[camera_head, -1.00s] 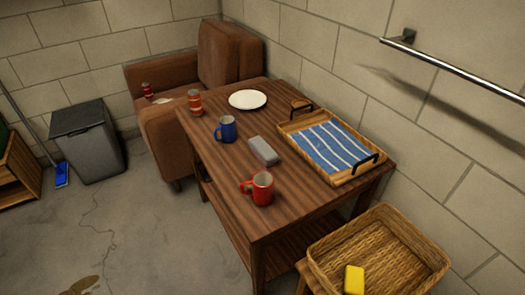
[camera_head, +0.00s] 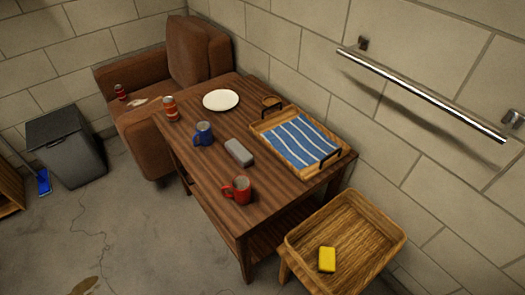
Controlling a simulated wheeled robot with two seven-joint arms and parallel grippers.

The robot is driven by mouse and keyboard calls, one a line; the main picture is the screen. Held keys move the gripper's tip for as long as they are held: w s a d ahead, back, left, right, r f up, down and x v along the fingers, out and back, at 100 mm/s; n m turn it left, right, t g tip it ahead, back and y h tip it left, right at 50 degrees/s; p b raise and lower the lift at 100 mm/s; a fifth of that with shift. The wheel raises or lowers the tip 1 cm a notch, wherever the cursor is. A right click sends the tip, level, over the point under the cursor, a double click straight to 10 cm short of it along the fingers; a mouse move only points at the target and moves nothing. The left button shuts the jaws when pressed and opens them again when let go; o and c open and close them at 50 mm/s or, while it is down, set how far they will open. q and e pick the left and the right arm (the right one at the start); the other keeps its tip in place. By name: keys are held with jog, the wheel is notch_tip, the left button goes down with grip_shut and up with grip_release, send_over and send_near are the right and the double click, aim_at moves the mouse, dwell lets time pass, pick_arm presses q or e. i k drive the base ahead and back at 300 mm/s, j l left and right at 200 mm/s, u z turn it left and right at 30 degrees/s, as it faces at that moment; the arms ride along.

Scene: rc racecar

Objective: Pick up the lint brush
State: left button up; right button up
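No object in view is clearly a lint brush. A small grey block-shaped object (camera_head: 240,152) lies on the brown wooden table (camera_head: 212,181), between a blue mug and a red mug; I cannot tell if it is the brush. A yellow block (camera_head: 327,259), perhaps a sponge, lies in the wooden basket (camera_head: 363,243) at the lower right. Neither of my grippers is in view.
The table also holds the blue mug (camera_head: 203,134), red mug (camera_head: 237,190), white plate (camera_head: 221,100), a can (camera_head: 170,108) and a tray (camera_head: 325,134) with a striped blue cloth. An armchair (camera_head: 195,52) stands behind. The floor at left (camera_head: 130,225) is mostly clear.

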aim_at(243, 156)
jog(key=i+j+z, duration=0.15)
jog(key=j+z, duration=0.75)
jog(key=j, duration=0.2)
